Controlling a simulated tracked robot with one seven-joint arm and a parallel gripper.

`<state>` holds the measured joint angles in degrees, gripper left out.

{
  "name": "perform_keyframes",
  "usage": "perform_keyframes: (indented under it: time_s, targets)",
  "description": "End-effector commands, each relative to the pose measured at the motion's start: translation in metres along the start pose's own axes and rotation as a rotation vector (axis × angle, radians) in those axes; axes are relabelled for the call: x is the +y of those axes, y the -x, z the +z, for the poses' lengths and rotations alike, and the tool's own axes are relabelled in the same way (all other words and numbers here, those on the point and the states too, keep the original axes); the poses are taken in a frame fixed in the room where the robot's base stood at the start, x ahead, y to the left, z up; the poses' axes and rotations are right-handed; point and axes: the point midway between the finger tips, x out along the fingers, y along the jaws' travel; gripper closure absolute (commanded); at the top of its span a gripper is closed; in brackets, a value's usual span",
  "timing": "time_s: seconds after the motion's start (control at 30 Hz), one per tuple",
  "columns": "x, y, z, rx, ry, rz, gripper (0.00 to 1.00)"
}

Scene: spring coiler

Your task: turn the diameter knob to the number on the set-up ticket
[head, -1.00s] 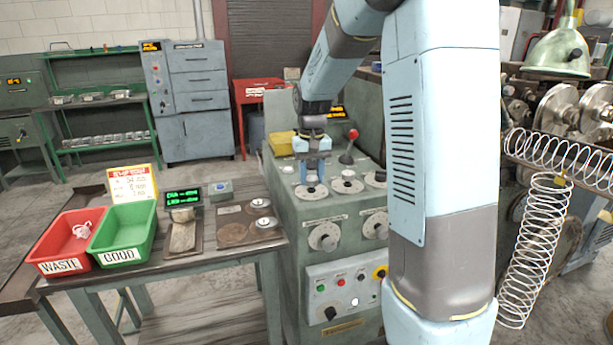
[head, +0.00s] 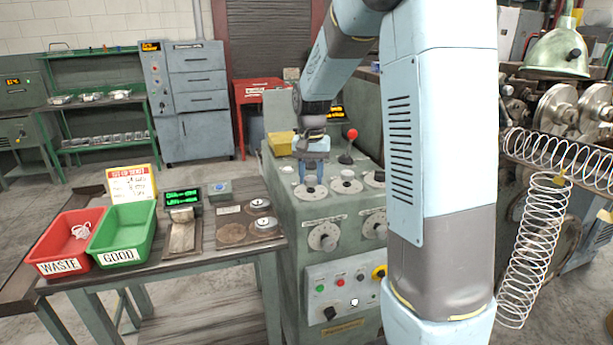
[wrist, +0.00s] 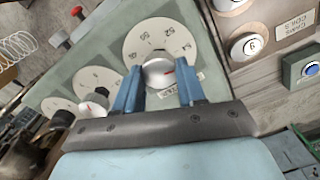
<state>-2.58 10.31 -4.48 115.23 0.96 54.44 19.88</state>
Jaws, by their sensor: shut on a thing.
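My gripper (head: 311,178) reaches down onto the top of the green coiler console (head: 290,208). In the wrist view its two blue fingers (wrist: 158,92) are shut on a white knob (wrist: 160,73) with a red pointer mark. In the head view this is the leftmost of the top dials. The set-up ticket (head: 131,183) stands behind the green bin; its writing is too small to read.
More dials, one in the middle (head: 345,186), sit to the right on the console. A red-topped lever (head: 351,134) rises behind them. The side table holds a red WASTE bin (head: 62,267), a green GOOD bin (head: 118,257) and a green-lit display (head: 182,198).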

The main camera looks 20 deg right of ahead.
Motion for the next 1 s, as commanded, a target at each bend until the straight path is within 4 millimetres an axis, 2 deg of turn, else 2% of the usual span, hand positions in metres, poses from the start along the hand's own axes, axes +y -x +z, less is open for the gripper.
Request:
perform_keyframes:
  time_s: [0.07, 0.1, 0.33, 0.7, 0.87, 1.0]
  targets:
    - [0.001, -0.002, 0.002, -0.007, 0.000, 0.002, 0.91]
    - [0.001, -0.002, 0.002, -0.008, 0.000, 0.002, 0.58]
    - [0.000, -0.001, 0.001, -0.004, 0.001, 0.001, 0.36]
    - [-0.001, 0.006, 0.000, 0.000, 0.002, 0.000, 0.35]
    - [-0.001, 0.028, 0.000, 0.002, 0.002, -0.001, 0.35]
    - [-0.001, 0.055, 0.000, 0.002, 0.002, -0.001, 0.35]
